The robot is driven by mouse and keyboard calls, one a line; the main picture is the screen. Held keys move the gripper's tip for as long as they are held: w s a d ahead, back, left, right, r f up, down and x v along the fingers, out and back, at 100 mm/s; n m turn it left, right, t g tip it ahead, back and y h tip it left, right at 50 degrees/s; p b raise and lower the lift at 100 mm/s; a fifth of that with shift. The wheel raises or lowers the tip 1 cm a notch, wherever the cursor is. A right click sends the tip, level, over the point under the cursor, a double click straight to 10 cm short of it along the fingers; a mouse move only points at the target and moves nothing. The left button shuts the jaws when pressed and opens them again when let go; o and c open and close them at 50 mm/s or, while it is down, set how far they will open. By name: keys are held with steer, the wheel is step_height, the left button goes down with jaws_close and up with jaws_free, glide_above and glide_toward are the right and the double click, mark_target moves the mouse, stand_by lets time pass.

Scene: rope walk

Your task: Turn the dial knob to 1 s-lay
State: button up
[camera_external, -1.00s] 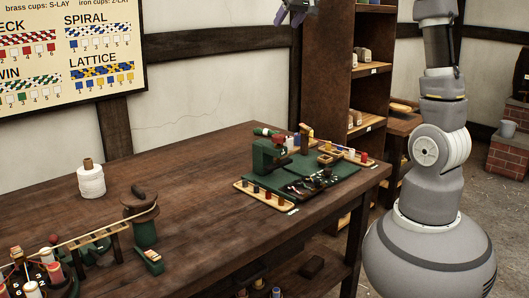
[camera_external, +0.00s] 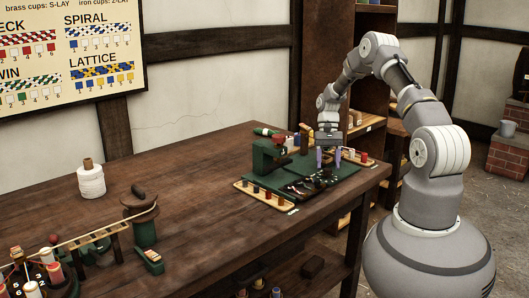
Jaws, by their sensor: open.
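I cannot make out the dial knob or its marks for certain at this size. A green machine (camera_external: 268,158) with a red part on top stands on a green mat (camera_external: 345,171) at the table's right end. My gripper (camera_external: 328,160) points down over the right part of that mat, to the right of the green machine. Its two purple fingers are apart with nothing visible between them. It hides part of the mat and the small parts behind it. Whether the fingers touch anything is not clear.
A white twine spool (camera_external: 91,180), a green-based post (camera_external: 144,232) and a wooden rail (camera_external: 85,239) stand at left. The middle of the wooden table (camera_external: 200,205) is clear. A shelf (camera_external: 320,60) rises behind.

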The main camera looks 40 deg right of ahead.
steer(key=shift+s+a+f, duration=0.15)
steer(key=shift+s+f, duration=0.05)
steer(key=shift+f, duration=0.4)
steer(key=shift+c, duration=0.4)
steer(key=c, duration=1)
steer(key=shift+o, duration=0.2)
